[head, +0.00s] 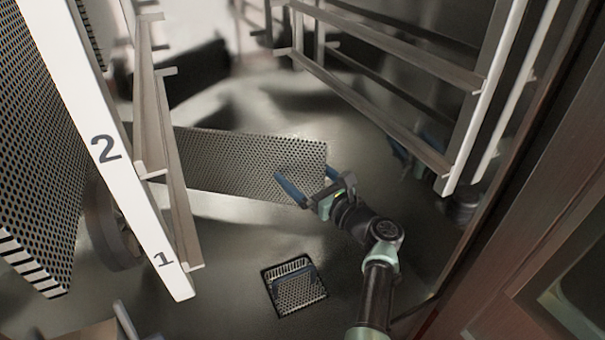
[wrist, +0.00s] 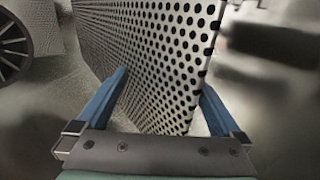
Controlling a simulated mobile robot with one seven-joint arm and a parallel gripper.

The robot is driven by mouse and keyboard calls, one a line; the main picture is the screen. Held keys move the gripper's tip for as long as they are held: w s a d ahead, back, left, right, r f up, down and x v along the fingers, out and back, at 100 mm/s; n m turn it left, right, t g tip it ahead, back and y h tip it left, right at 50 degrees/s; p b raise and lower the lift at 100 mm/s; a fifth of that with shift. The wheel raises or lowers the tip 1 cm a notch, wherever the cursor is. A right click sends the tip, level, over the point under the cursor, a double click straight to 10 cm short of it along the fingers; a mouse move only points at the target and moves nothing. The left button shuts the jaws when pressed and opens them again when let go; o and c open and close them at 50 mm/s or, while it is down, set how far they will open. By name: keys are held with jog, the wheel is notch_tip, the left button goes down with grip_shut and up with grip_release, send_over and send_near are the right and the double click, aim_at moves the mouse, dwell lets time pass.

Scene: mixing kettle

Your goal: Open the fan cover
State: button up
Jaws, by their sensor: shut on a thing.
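The fan cover (head: 240,160) is a perforated grey metal panel. It stands out from behind the white post in the head view, its free edge at the right. My gripper (head: 304,174) is at that right end, with one blue finger on each side of the panel. In the wrist view the cover (wrist: 150,55) runs between the blue fingers of my gripper (wrist: 165,82), which is shut on it. A dark spoked wheel shape (wrist: 12,45), perhaps the fan, shows at the far left there. The cover's left end is hidden in the head view.
A white post (head: 95,140) marked 1 and 2 stands at the left, with metal rails beside it. A rail frame (head: 385,85) is at the upper right and a brown panel (head: 540,200) at the right. A small mesh basket (head: 297,287) is on the grey floor.

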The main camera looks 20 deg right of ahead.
jog(key=shift+w+r+m+h, duration=0.2)
jog(key=shift+w+m+h, duration=0.4)
jog(key=shift+w+h, duration=0.5)
jog(key=o, duration=1.5)
jog(key=shift+a, duration=0.1)
jog(key=shift+c, duration=0.2)
jog(key=c, duration=0.3)
jog(key=s+d+y+p, duration=0.1)
jog(key=s+d+p, duration=0.1)
jog(key=s+p, duration=0.2)
jog(key=s+d+n+y+p, duration=0.1)
jog(key=s+p, duration=0.3)
jog(key=s, duration=0.6)
jog(key=shift+s+d+f, duration=0.15)
jog(key=shift+d+f, duration=0.15)
jog(key=shift+d, duration=0.6)
jog(key=shift+s, duration=0.1)
